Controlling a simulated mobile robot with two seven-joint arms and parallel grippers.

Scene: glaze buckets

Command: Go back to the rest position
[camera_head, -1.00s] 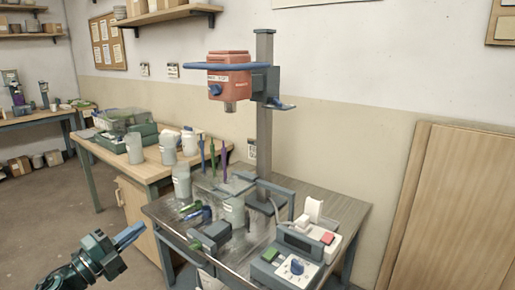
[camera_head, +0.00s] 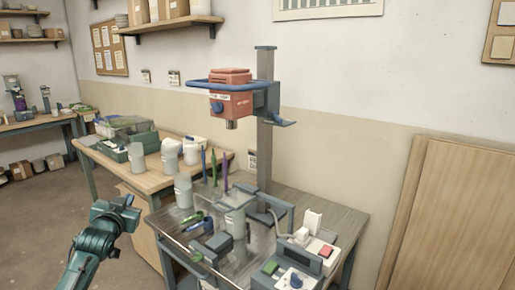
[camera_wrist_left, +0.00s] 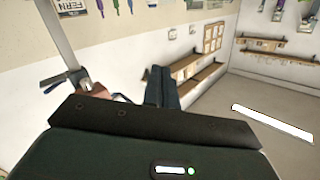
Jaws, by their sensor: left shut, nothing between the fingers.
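My left gripper (camera_head: 129,201) is at the left of the head view, raised in front of the wooden bench. It points mostly away from the camera, so its fingers show little there. In the left wrist view its fingers (camera_wrist_left: 162,88) are together, with nothing between them. The gripper is apart from the mixer stand and the buckets. My right gripper is not in view.
A red mixer head (camera_head: 231,98) hangs on a grey post above a work table (camera_head: 335,212) with a bucket (camera_head: 236,222), a clear guard and control boxes. Floor shows at left.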

